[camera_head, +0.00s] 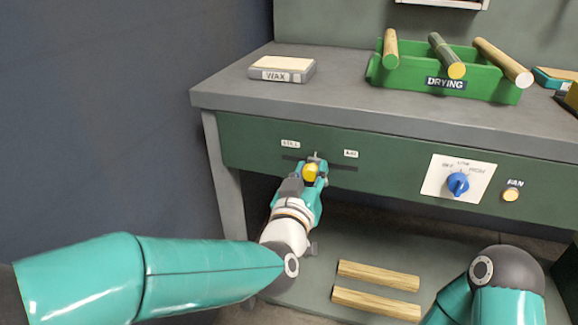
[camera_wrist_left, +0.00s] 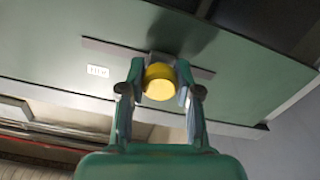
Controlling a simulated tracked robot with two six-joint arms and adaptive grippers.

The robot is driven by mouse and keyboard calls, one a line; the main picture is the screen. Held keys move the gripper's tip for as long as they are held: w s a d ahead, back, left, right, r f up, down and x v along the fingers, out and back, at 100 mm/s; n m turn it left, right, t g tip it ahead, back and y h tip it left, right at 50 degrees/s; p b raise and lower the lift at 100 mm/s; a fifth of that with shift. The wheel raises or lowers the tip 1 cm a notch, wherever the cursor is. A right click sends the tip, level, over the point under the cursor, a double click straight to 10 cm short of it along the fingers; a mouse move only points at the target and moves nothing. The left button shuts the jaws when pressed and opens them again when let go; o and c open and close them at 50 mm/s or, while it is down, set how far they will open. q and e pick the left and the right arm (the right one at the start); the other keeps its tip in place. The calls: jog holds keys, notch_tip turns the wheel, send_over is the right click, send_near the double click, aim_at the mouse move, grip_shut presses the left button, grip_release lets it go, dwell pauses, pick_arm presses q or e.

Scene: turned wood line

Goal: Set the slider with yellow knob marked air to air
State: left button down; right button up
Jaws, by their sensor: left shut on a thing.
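The slider's yellow knob (camera_head: 310,173) sits on the front panel of the bench, between two small white labels. The left label (camera_head: 290,144) and the right label (camera_head: 351,154) are too small to read surely. My left gripper (camera_head: 314,176) is shut on the yellow knob, with a finger on each side of it. In the left wrist view the yellow knob (camera_wrist_left: 160,83) is between the fingertips, in front of the dark slot (camera_wrist_left: 205,73). The knob stands around the middle of the slot. My right arm shows at the lower right, but its gripper is out of view.
A white dial plate with a blue knob (camera_head: 458,184) and a round fan button (camera_head: 510,195) are farther right on the panel. A green drying rack (camera_head: 390,78) with wood rods and a wax block (camera_head: 282,69) are on the bench top. Two rods (camera_head: 376,304) lie below.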

pick_arm(q)
jog(key=d, duration=0.2)
jog(key=s+d, duration=0.1)
jog(key=d, duration=0.1)
jog(key=s+d+p, duration=0.1)
jog(key=d, duration=0.2)
jog(key=shift+s, duration=0.1)
jog(key=c, duration=0.8)
grip_release()
jog(key=shift+s+a, duration=0.1)
send_near(351, 168)
jog(key=shift+v, duration=2.85)
